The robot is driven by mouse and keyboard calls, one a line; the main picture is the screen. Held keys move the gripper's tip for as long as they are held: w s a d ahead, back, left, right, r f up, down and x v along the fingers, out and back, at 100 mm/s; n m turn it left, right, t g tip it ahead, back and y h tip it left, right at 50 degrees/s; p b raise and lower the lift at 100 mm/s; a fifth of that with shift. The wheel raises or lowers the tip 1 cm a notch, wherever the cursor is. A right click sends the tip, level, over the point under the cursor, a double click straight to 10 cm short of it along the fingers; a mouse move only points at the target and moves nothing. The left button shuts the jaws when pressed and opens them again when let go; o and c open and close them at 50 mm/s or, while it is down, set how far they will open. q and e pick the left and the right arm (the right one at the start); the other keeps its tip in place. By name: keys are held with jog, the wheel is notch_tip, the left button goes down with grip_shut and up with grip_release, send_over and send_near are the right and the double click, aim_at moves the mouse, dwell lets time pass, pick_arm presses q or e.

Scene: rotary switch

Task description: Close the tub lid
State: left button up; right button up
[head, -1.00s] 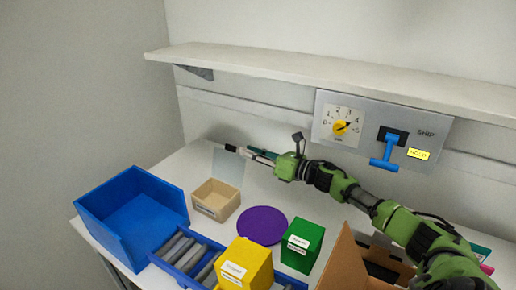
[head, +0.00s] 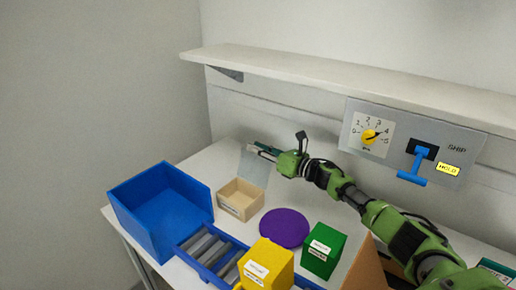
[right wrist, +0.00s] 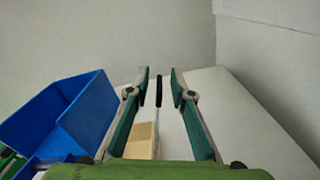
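The tub (head: 241,200) is a small beige open box on the table, left of centre in the head view. Its clear lid (head: 254,168) stands upright at the tub's back edge, so the tub is open. My right gripper (head: 262,150) is at the lid's top edge. In the right wrist view my right gripper (right wrist: 160,82) has its fingers apart, with the lid's thin black grip (right wrist: 159,91) between the fingertips and gaps on both sides. The tub also shows below, partly hidden (right wrist: 142,139). My left gripper is not in view.
A blue bin (head: 160,212) stands left of the tub. A purple disc (head: 285,228), a green box (head: 323,250) and a yellow box (head: 266,265) are nearer the front. A shelf (head: 340,82) overhangs the back, above a switch panel (head: 412,148).

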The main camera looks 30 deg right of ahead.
grip_shut()
jog(key=shift+a, duration=0.15)
jog(key=s+a+n+b, duration=0.3)
jog(key=a+n+b, duration=0.2)
jog(key=a+n, duration=0.2)
dwell(0.5)
jog(key=shift+r, duration=0.1)
